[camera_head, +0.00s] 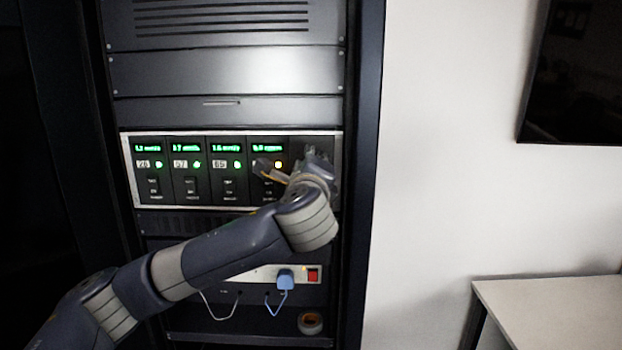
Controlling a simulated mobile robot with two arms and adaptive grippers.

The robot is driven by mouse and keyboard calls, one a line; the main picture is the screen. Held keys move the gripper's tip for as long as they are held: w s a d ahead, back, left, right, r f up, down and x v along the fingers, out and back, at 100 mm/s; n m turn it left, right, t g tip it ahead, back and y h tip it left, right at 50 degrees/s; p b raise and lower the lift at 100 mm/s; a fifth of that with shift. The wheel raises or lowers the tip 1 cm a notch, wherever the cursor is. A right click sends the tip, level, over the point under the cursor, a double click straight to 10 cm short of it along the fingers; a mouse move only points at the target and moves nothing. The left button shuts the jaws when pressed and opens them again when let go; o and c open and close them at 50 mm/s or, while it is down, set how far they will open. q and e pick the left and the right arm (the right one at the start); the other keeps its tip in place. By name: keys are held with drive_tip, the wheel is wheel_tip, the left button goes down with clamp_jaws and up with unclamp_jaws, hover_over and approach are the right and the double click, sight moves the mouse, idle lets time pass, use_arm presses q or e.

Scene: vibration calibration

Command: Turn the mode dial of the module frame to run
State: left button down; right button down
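The module frame (230,133) is a light-rimmed panel across the middle of the dark rack. It holds several black modules with green displays and small switches. I cannot make out the mode dial, nor whether the fingers touch anything. My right gripper is not in view.
Below the frame, a power strip carries a blue plug (285,279) and a red switch (313,275), with loose cables. A tape roll (310,322) lies on the rack's lower shelf. A pale table (560,310) stands right; a dark screen (575,75) hangs on the wall.

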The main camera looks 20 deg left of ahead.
use_arm(q)
drive_tip(key=shift+f+n+b, duration=0.2)
drive_tip(key=shift+n+b, duration=1.8)
drive_tip(key=shift+n, duration=1)
drive_tip(key=c, duration=1.4)
unclamp_jaws()
drive_tip(key=shift+o, duration=0.2)
drive_tip(key=shift+r, duration=0.1)
drive_tip(key=shift+s, duration=0.1)
